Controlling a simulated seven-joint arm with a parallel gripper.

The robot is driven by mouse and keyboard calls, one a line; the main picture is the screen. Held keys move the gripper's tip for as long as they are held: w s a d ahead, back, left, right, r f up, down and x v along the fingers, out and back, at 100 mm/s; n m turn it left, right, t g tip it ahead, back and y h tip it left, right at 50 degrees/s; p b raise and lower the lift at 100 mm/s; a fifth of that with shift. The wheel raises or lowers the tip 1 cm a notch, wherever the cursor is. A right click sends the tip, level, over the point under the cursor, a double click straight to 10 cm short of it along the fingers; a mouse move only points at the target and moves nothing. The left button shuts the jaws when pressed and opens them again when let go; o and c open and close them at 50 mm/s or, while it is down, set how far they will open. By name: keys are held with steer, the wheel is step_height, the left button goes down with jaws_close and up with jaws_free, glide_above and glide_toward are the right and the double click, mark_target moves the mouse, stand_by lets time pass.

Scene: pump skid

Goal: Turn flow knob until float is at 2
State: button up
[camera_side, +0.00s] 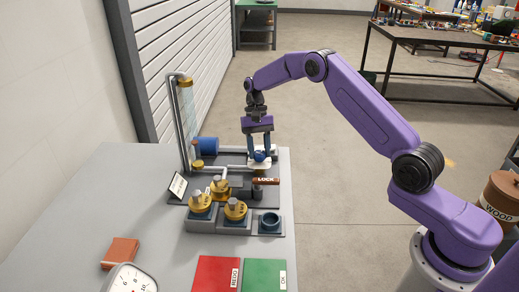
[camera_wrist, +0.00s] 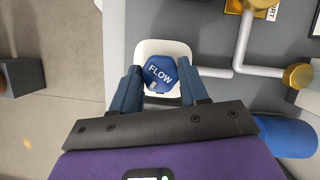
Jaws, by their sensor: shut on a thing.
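The blue flow knob (camera_wrist: 159,73), marked FLOW, sits on a white plate (camera_wrist: 178,48) in the wrist view. It also shows in the side view (camera_side: 260,156), low between my fingers. My gripper (camera_wrist: 160,82) points down with its two blue fingers on opposite sides of the knob, shut on it. In the side view my gripper (camera_side: 259,154) is at the far right part of the skid. The clear flow tube (camera_side: 187,105) stands upright at the back left of the skid. The float and the scale numbers are too small to read.
A brown LOCK bar (camera_side: 266,181) lies just in front of the knob. A white pipe (camera_wrist: 243,40) runs beside the knob. Red (camera_side: 216,272) and green (camera_side: 265,274) mats lie at the table's front.

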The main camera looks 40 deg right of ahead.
steer(key=shift+n, duration=0.6)
steer(key=o, duration=1)
steer(key=shift+a+v, duration=0.2)
steer(key=shift+v, duration=5.75)
steer(key=shift+w, duration=0.15)
